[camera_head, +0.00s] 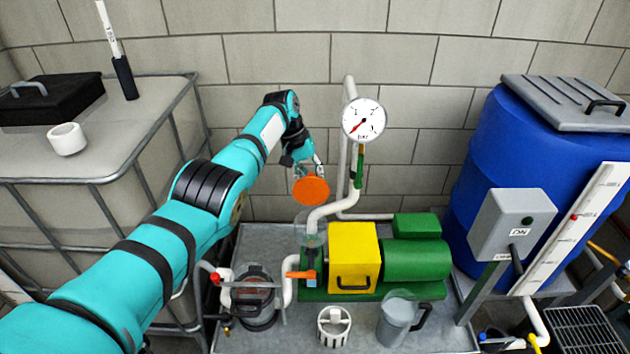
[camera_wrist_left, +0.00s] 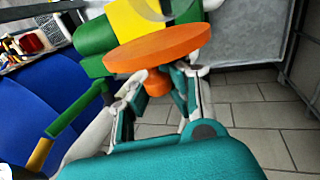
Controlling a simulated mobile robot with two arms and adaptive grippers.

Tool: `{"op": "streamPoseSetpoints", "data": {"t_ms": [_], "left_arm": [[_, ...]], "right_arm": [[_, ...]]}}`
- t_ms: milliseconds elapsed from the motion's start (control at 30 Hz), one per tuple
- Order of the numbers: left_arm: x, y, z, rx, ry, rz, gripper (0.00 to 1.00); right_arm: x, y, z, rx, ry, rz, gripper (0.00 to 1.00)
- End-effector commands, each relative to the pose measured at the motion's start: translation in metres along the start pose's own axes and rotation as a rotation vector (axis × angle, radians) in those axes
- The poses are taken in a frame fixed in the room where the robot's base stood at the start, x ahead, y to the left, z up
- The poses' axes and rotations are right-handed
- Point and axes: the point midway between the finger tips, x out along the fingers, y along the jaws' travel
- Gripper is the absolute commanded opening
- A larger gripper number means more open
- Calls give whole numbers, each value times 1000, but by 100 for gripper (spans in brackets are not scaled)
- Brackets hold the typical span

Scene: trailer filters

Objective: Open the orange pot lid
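The orange pot lid (camera_head: 311,191) is off the clear pot (camera_head: 309,229) and hangs in the air above it, tilted. It also shows in the left wrist view (camera_wrist_left: 165,48), with its small round knob between the fingers. My left gripper (camera_head: 303,172) is shut on the knob. The gripper also shows in the left wrist view (camera_wrist_left: 158,88). The clear pot stands on the white pipework left of the yellow box, its top uncovered. My right gripper is in neither view.
A white pipe with a round gauge (camera_head: 363,120) rises close to the right of the lid. The yellow box (camera_head: 354,256) and green motor (camera_head: 416,260) stand below right. A grey jug (camera_head: 398,318) and white basket (camera_head: 334,325) sit on the metal tray (camera_head: 365,340).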

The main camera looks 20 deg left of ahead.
Motion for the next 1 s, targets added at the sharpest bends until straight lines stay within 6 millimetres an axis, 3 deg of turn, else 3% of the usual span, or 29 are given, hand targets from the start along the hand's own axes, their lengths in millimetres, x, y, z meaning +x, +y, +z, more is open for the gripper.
{"op": "streamPoseSetpoints", "data": {"t_ms": [33, 633, 900, 1000], "left_arm": [[-9, 0, -5, -4, 10, 3, 0], [-11, -1, -1, -14, -20, 2, 0], [-9, -1, 1, -13, -25, 1, 36], [-7, 0, 2, -13, -28, 1, 45]], "right_arm": [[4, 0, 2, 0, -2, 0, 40], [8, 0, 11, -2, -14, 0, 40], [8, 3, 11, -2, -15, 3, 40], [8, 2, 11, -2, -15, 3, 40]]}}
